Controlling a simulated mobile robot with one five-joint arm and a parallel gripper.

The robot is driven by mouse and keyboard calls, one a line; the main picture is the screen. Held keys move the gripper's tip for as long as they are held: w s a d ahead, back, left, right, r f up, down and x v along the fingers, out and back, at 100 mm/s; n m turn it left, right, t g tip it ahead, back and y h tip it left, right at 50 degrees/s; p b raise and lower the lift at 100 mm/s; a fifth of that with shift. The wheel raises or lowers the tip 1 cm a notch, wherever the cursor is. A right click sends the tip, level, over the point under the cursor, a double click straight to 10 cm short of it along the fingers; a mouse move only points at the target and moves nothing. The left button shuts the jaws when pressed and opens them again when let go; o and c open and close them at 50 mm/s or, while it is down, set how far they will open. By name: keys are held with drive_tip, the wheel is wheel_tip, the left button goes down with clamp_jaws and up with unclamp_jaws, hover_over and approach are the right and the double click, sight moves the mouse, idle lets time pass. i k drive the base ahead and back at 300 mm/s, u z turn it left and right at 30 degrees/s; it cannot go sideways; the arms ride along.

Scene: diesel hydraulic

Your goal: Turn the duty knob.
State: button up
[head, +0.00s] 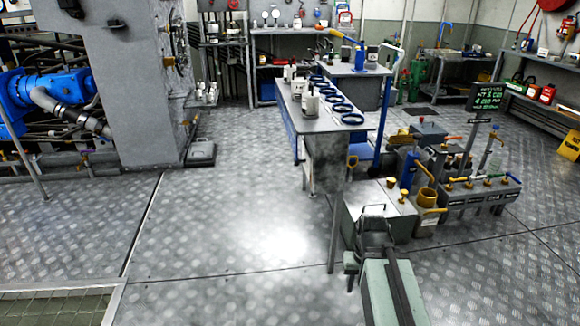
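I cannot pick out which part is the duty knob; any lettering that names it is too small to read. My pale green arm reaches up from the bottom edge, right of centre. Its dark end, my gripper (374,220), appears in front of a grey box (400,214) with yellow fittings on top. The fingers are too small and dark to show their opening or anything held.
A narrow grey bench (305,121) with blue rings and white containers stands left of my arm. A large grey cabinet (140,90) and blue machinery (45,88) stand at the left. The metal floor (235,230) between them is clear. A railed grating (60,306) lies at bottom left.

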sight(296, 163)
drive_tip(key=u, duration=0.35)
drive_tip(key=i, duration=1)
drive_tip(key=k, duration=1.1)
drive_tip(key=u, duration=0.7)
drive_tip(key=i, duration=1)
drive_tip(key=u, duration=0.45)
drive_tip(key=i, duration=0.65)
drive_tip(key=z, duration=0.35)
